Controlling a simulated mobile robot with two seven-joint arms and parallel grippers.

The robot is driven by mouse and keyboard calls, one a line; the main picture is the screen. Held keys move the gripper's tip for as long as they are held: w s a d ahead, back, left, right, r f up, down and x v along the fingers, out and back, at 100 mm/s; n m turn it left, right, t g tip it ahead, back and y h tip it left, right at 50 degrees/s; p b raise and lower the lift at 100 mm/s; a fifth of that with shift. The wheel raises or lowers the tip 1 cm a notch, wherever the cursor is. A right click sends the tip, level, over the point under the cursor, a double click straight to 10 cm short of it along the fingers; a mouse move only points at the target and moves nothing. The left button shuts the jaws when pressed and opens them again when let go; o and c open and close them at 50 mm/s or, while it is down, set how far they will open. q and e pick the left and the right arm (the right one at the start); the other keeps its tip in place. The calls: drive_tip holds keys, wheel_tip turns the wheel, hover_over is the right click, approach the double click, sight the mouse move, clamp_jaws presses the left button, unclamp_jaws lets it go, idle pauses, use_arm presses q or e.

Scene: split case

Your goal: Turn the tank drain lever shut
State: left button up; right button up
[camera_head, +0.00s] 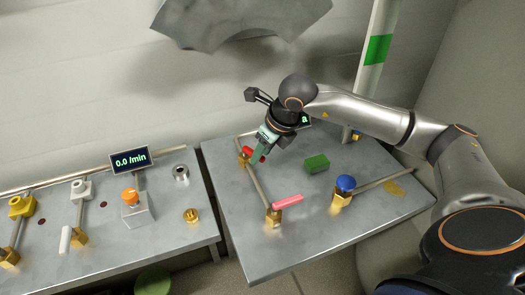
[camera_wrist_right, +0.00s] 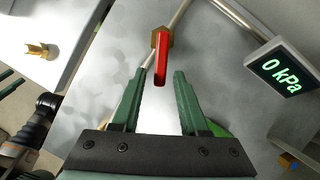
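A red lever (camera_head: 256,152) sits on a brass valve (camera_head: 243,158) at the left of the right-hand metal bench. My right gripper (camera_head: 256,158) is over it, pointing down. In the right wrist view the red lever (camera_wrist_right: 161,68) reaches between the tips of my open right gripper (camera_wrist_right: 164,73), with a gap on both sides. A second, pinkish-red lever (camera_head: 288,201) sits on a brass valve (camera_head: 273,217) near the front. I cannot tell from labels which lever is the tank drain. My left gripper is absent from the head view; dark parts at the wrist view's left edge may belong to that arm.
A green block (camera_head: 316,163) and a blue knob (camera_head: 345,184) stand right of the levers. A display (camera_wrist_right: 280,70) reads 0 kPa. A gap separates this bench from the left bench (camera_head: 105,240), which carries an orange knob (camera_head: 130,196) and a 0.0 /min display (camera_head: 130,160).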

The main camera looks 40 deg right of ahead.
clamp_jaws()
idle(0.5)
drive_tip(key=shift+w+d+n+b, duration=0.15)
drive_tip(key=shift+d+n+b, duration=0.25)
drive_tip(key=shift+n, duration=0.4)
drive_tip(key=n, duration=0.1)
drive_tip(key=w+d+n+y, duration=0.1)
drive_tip(key=n, duration=0.1)
drive_tip(key=shift+d+g+y, duration=0.3)
drive_tip(key=shift+g, duration=0.1)
drive_tip(key=n, duration=0.1)
drive_tip(key=w+d+n, duration=0.1)
drive_tip(key=n, duration=0.1)
drive_tip(key=n+g+y, duration=0.1)
drive_tip(key=shift+w+d+r+n, duration=0.1)
drive_tip(key=shift+w+d+n, duration=0.05)
drive_tip(key=shift+w+n, duration=0.2)
drive_tip(key=shift+w+d+n+g+y+p, duration=0.15)
drive_tip(key=shift+w+d+n+g+p, duration=0.2)
drive_tip(key=shift+n, duration=0.45)
drive_tip(key=shift+w+n+g+y+p, duration=0.15)
drive_tip(key=shift+w+n+g, duration=0.25)
drive_tip(key=shift+n, duration=0.35)
